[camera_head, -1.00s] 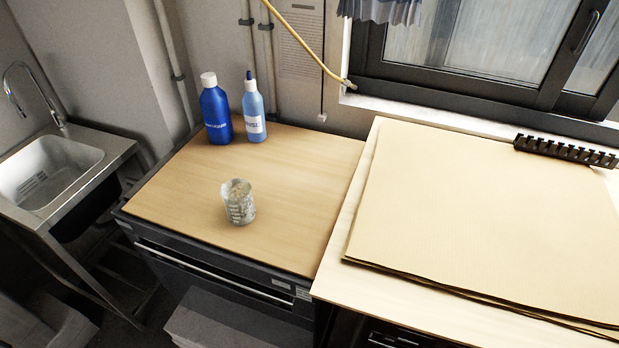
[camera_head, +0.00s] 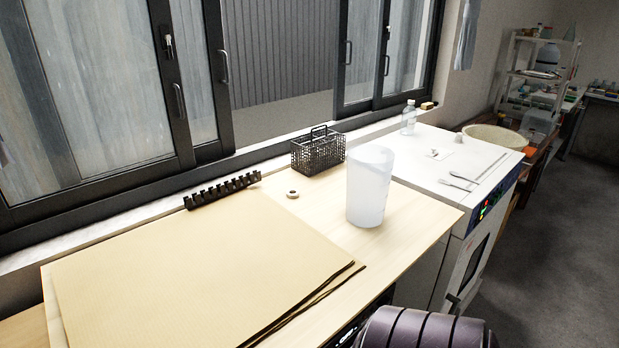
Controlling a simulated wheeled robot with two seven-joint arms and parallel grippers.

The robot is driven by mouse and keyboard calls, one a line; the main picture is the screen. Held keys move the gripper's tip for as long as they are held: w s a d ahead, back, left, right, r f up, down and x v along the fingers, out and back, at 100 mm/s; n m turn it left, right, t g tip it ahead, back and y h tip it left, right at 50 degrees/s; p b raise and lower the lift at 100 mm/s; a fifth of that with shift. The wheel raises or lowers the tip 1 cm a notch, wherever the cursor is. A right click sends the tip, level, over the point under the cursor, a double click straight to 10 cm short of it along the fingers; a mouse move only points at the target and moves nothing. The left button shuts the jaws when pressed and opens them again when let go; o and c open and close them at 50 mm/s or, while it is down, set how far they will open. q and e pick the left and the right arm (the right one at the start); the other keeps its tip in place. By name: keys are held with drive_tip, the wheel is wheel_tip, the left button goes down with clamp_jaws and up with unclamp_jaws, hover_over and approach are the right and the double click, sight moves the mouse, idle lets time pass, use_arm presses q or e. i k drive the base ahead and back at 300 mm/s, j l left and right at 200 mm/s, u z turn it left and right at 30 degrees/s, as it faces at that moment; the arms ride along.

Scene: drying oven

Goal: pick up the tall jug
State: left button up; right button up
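The tall jug (camera_head: 369,188) is a frosted, translucent white vessel. It stands upright on the light wooden worktop, right of the brown sheets and near the worktop's right end. Nothing touches it. A dark, ribbed rounded part shows at the bottom edge, right of centre; it looks like part of my own arm, and no fingers show on it. Neither gripper is in the view.
Brown sheets (camera_head: 200,264) cover much of the wooden worktop. Behind the jug are a black wire basket (camera_head: 318,154), a small tape roll (camera_head: 292,194) and a black toothed rack (camera_head: 222,190). To the right, a white oven (camera_head: 452,150) carries a clear bottle (camera_head: 408,118) and thin tools.

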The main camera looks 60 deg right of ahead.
sight(370, 166)
drive_tip(key=z, duration=2.35)
drive_tip(key=k+j+u, duration=0.15)
drive_tip(key=u, duration=2.55)
drive_tip(key=z, duration=2.75)
drive_tip(key=l+u, duration=0.1)
drive_tip(key=i+l, duration=0.05)
